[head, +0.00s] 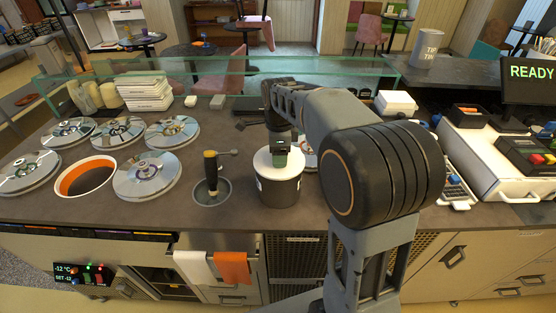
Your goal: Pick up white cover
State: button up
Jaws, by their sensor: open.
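A white cover (264,163) sits on top of a dark round tub (280,190) on the counter, in the middle of the head view. My gripper (282,155) is open and points down over the middle of the cover. It hides part of the cover's top. I cannot tell whether the fingertips touch the cover.
Several metal lids (147,175) cover wells at the left, around one open orange-rimmed well (85,177). A scoop (211,170) stands in a round holder left of the tub. A glass guard (220,75) runs behind. A card reader (455,190) lies at the right.

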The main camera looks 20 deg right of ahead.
grip_shut()
dwell(0.6)
jog(key=shift+r, duration=0.1)
